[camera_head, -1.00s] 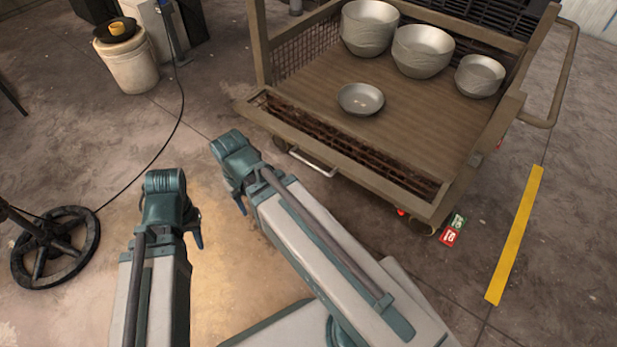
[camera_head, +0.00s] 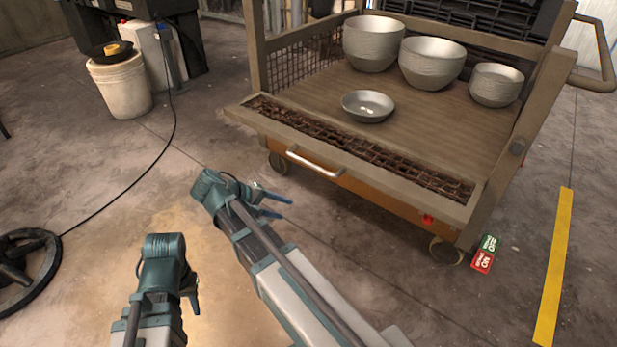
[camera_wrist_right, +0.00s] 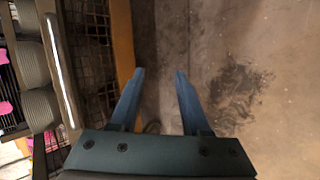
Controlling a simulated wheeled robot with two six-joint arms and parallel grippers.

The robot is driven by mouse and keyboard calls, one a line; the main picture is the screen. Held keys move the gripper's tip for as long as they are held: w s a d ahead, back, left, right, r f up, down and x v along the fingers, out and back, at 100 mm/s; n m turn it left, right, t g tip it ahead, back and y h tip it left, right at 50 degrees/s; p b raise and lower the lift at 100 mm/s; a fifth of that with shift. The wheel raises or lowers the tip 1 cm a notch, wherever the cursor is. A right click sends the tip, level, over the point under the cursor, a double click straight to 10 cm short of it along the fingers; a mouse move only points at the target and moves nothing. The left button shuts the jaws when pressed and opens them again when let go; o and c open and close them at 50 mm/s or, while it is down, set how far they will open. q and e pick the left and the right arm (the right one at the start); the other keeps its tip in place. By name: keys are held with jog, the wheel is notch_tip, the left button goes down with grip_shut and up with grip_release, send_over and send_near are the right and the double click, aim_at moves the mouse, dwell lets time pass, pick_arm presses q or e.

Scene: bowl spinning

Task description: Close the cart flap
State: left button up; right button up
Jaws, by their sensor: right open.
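The cart flap is a mesh panel in a brown frame (camera_head: 455,206), along the cart's front edge in the head view. It is folded outward and lies nearly flat, with a metal handle (camera_head: 315,163) on its front. My right gripper (camera_head: 284,206) is open and empty, in front of and below the flap, apart from the handle. In the right wrist view its two blue fingers (camera_wrist_right: 158,85) are spread over bare floor, with the cart on the left. My left gripper (camera_head: 192,288) hangs further left, away from the cart; its finger gap is hidden.
Several metal bowls, including a small one (camera_head: 368,106), stand on the cart deck (camera_head: 440,125). A white bucket (camera_head: 121,85), a cable and a black handwheel (camera_head: 28,270) are on the left. Red and green boxes (camera_head: 484,258) lie by the cart's right wheel. Floor between is clear.

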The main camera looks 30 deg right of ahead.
aim_at(308, 163)
jog(key=w+a+r+h, duration=0.2)
jog(key=w+r+h, duration=0.35)
jog(key=r, duration=0.45)
jog(key=shift+h, duration=0.35)
jog(key=b+x, duration=0.1)
jog(key=x, duration=0.3)
jog(key=b+x, duration=0.1)
jog(key=x, duration=0.4)
jog(key=b+x, duration=0.1)
jog(key=x, duration=0.4)
jog(key=shift+s+r, duration=0.15)
jog(key=shift+s, duration=0.1)
jog(key=shift+c, duration=0.2)
grip_shut()
